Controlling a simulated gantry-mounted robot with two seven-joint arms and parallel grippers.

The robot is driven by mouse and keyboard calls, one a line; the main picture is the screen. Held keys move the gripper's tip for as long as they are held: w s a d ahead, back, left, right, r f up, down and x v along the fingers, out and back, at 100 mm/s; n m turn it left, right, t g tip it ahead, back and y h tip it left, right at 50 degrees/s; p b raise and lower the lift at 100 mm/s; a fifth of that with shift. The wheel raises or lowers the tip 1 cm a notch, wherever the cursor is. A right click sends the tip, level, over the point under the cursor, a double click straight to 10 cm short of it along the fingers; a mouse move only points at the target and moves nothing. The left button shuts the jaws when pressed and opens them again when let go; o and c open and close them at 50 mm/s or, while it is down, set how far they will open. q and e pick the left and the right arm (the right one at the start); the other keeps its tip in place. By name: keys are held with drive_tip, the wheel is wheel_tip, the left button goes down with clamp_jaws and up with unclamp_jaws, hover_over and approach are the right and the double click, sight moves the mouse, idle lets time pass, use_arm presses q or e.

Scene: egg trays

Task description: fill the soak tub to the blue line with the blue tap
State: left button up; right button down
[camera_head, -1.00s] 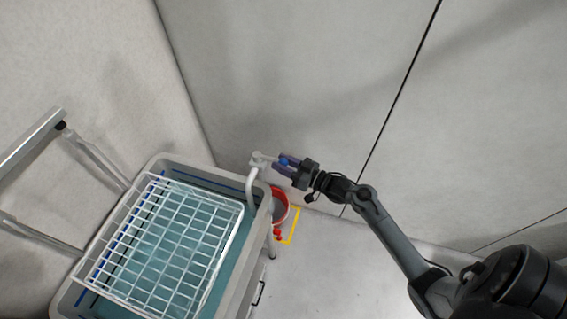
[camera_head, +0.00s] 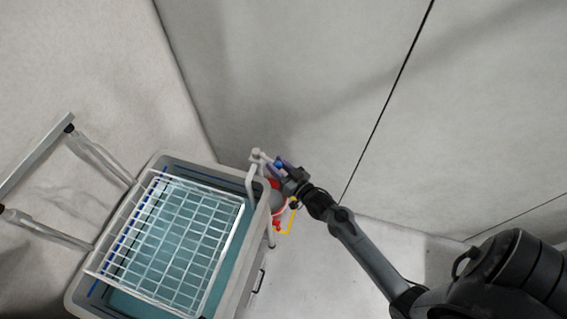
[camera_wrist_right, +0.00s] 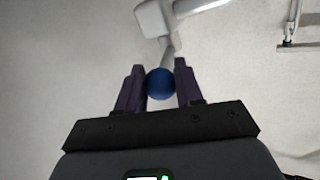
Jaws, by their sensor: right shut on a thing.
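The soak tub (camera_head: 205,168) is a grey basin at the left of the head view, with teal water (camera_head: 230,262) in it. A blue line (camera_head: 165,170) shows on its inner wall; I cannot tell exactly how the water stands against it. A white tap (camera_head: 254,172) rises at its far right corner, its spout bent down toward the tub. My right gripper (camera_head: 283,166) is shut on the tap's round blue knob (camera_head: 279,164). The right wrist view shows the blue knob (camera_wrist_right: 160,84) between the two purple fingers, with the white tap body beyond. My left gripper is not in view.
A white wire basket (camera_head: 243,215) lies over the tub. A red and grey bucket (camera_head: 277,199) stands right of the tub, partly hidden by my gripper, near a yellow floor marking (camera_head: 289,229). A metal rail frame (camera_head: 35,160) is at the left. Walls stand close behind.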

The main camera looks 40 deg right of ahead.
drive_tip(key=shift+f, duration=0.1)
drive_tip(key=c, duration=0.8)
unclamp_jaws()
drive_tip(key=shift+a, duration=0.1)
drive_tip(key=s, duration=1.1)
drive_tip(key=shift+b, duration=0.35)
drive_tip(key=shift+w, duration=0.1)
